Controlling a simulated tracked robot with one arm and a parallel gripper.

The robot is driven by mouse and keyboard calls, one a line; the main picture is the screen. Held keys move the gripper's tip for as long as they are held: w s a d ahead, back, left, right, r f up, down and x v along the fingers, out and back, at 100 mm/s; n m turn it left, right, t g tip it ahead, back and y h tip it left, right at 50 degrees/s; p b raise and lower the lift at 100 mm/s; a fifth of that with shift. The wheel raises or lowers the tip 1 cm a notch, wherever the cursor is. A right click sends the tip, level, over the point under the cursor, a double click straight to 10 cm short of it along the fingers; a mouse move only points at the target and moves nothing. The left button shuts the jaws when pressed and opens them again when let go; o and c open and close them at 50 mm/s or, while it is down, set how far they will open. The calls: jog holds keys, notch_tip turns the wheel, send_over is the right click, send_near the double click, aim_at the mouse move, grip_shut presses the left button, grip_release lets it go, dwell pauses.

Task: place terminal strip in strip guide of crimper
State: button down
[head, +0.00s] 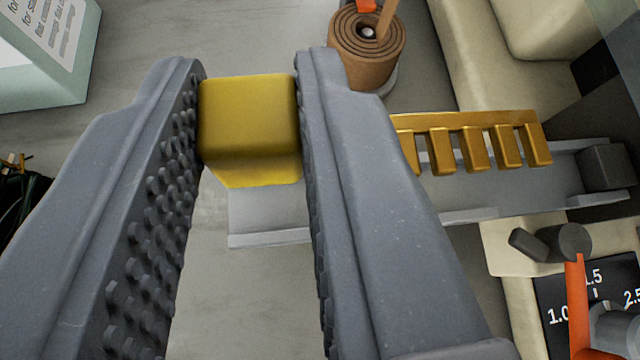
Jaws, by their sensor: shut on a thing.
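The terminal strip (470,138) is a gold comb with several teeth, seen to the right of my gripper. My gripper (248,110) is shut on a yellow block (248,118) in line with the strip, which looks like its end piece. The right finger hides any join between them. The strip guide (270,238) is a grey channel running left to right below the strip and behind the right finger. The strip overlaps the guide's far side in the picture. I cannot tell whether it touches the guide or hovers above it.
A dark block (606,167) stands at the guide's right end by the beige crimper body (490,60). A brown coil (366,45) stands behind the strip. A dial plate (560,310) and orange lever (577,300) are lower right. A pale sign box (45,50) is upper left.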

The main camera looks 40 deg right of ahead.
aim_at(284, 220)
jog(key=f+b, duration=0.1)
jog(key=f, duration=0.1)
jog(key=f+b, duration=0.2)
jog(key=f, duration=0.1)
jog(key=shift+a+f+b, duration=0.2)
jog(key=shift+f+b, duration=0.1)
jog(key=shift+f, duration=0.05)
jog(key=shift+s+d+b, duration=0.15)
jog(key=shift+d+b, duration=0.05)
jog(key=shift+b, duration=0.25)
jog(key=c, duration=1.3)
grip_release()
jog(key=shift+d+f, duration=0.1)
